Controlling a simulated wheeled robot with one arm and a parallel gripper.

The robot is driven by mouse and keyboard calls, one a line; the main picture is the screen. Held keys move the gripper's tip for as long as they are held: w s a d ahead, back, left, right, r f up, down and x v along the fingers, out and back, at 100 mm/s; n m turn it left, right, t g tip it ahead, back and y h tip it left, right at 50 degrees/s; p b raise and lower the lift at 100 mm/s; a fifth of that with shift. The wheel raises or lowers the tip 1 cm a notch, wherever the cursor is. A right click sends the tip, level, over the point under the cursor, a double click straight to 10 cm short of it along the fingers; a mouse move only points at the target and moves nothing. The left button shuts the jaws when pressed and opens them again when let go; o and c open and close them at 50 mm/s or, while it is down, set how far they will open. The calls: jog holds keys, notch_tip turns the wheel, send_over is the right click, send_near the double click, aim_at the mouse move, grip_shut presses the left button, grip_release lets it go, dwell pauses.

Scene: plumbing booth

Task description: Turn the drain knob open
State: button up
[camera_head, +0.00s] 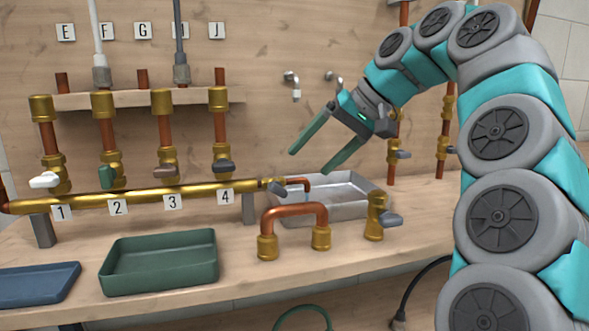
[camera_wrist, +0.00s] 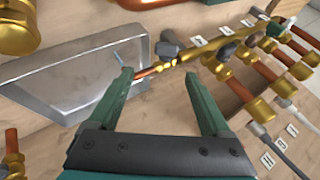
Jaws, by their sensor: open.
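The drain knob (camera_head: 277,187) is a small grey lever on a brass valve at the right end of the horizontal brass manifold (camera_head: 150,197). A short copper outlet (camera_head: 295,181) runs from that valve over the metal tray (camera_head: 349,185). In the wrist view the grey knob (camera_wrist: 167,49) lies just beyond the fingertips. My gripper (camera_head: 308,162) has green fingers, is open and empty, and hangs above the tray, up and to the right of the knob. In the wrist view my gripper (camera_wrist: 158,75) frames the copper outlet (camera_wrist: 147,72) between its fingertips; I see no clear contact.
Several vertical pipes with coloured levers, such as the grey one (camera_head: 223,166), rise behind the manifold. A green bin (camera_head: 160,262) and blue tray (camera_head: 38,284) sit front left.

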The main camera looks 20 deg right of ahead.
aim_at(281, 188)
jog(key=shift+g, duration=0.4)
jog(key=shift+s+a+x, duration=0.15)
jog(key=shift+a+x, duration=0.05)
jog(key=shift+x, duration=1.2)
jog(key=shift+s+a+x, duration=0.1)
jog(key=shift+a+x, duration=0.05)
jog(key=shift+x, duration=1.3)
jog(key=shift+s+a+x, duration=0.15)
jog(key=shift+a+x, duration=0.05)
jog(key=shift+x, duration=1.2)
jog(key=shift+r, duration=0.15)
grip_shut()
